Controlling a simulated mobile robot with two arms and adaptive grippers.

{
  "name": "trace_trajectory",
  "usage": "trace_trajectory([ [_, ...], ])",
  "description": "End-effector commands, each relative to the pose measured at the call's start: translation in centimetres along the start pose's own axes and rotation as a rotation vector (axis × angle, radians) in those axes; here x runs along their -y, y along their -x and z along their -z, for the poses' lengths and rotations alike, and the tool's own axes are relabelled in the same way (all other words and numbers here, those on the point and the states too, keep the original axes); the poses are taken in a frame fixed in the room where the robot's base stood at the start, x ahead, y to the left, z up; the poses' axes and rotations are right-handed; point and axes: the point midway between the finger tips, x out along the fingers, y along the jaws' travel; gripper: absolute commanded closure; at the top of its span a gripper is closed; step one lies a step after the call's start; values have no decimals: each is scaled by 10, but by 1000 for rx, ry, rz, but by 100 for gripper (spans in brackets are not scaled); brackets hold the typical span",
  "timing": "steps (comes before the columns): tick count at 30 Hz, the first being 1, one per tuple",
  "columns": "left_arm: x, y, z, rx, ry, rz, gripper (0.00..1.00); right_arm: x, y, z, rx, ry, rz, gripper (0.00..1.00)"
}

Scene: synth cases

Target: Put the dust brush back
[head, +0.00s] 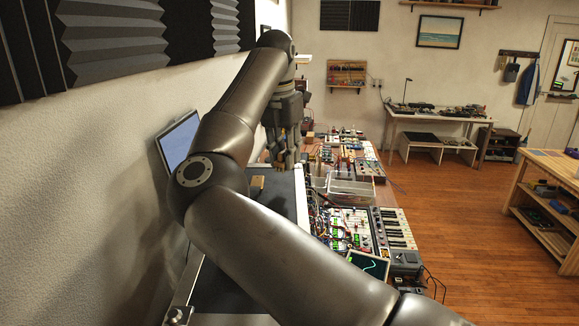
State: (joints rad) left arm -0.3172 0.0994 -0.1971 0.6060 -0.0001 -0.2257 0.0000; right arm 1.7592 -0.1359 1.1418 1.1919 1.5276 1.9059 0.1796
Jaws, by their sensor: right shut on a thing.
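My right arm reaches in from the lower right and up over the bench along the left wall. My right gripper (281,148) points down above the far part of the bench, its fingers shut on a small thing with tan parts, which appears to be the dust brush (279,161). The fingers hide most of it, so its shape is not clear. A small brown block-like thing (257,187) lies on the dark surface below and nearer; I cannot tell what it is. My left gripper is not in view.
A tilted screen (177,142) stands by the left wall. Right of my arm are clear plastic bins (350,190), a synth with cables (345,228), a small keyboard (394,228) and a scope-like screen (369,264). The wooden floor (470,235) at right is open.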

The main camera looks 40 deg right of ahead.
Motion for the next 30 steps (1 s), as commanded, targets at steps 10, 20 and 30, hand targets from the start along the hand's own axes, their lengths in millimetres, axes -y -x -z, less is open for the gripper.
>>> trace_trajectory([
  [10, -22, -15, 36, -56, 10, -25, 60, -7, -26, 5, -2, 3, 2, 100],
  [20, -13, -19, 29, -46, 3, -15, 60, -7, -31, 6, -1, 3, 1, 69],
  [30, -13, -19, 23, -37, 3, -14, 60, -7, -31, 6, -1, 3, 1, 56],
])
